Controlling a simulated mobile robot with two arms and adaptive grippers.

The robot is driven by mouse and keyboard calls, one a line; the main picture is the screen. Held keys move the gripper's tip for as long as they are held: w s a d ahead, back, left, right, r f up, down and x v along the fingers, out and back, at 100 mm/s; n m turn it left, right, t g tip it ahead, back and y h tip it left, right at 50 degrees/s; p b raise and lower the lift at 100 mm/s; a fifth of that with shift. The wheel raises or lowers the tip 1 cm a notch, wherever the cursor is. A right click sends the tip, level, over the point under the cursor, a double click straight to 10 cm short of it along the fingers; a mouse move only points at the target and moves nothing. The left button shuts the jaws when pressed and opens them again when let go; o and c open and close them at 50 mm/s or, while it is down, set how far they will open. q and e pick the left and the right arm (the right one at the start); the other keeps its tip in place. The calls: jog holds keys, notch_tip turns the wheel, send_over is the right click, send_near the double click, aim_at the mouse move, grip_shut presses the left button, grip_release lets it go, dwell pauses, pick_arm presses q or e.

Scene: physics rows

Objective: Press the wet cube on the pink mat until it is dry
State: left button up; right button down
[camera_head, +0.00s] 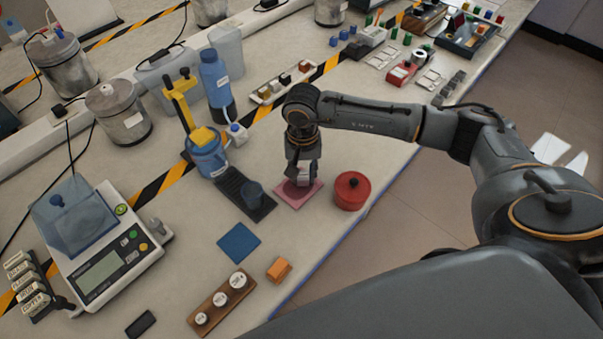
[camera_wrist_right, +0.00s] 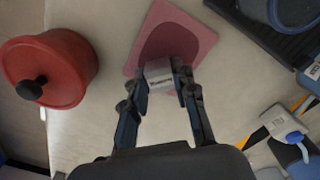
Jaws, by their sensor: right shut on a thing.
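The pink mat (camera_head: 298,203) lies flat on the bench, and it also shows in the right wrist view (camera_wrist_right: 198,37). A darker, damp-looking patch (camera_wrist_right: 166,40) covers much of its middle. My right gripper (camera_head: 303,170) points down over the mat. In the right wrist view its fingers (camera_wrist_right: 160,86) are shut on a small pale grey cube (camera_wrist_right: 159,76) with dark lettering. The cube is at the edge of the dark patch in that view; I cannot tell whether it touches the mat. My left gripper is not in view.
A red lidded pot (camera_head: 352,192) stands close right of the mat. A black tray (camera_head: 232,184) lies close on its left. A blue square (camera_head: 239,243), an orange block (camera_head: 279,269) and a wooden weight holder (camera_head: 210,318) lie nearer. The bench edge runs past the pot.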

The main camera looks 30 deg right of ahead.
jog(key=shift+w+d+r, duration=0.1)
jog(key=shift+r, duration=0.3)
jog(key=shift+r, duration=0.15)
jog(key=shift+r+p, duration=1.2)
jog(key=shift+r, duration=1.2)
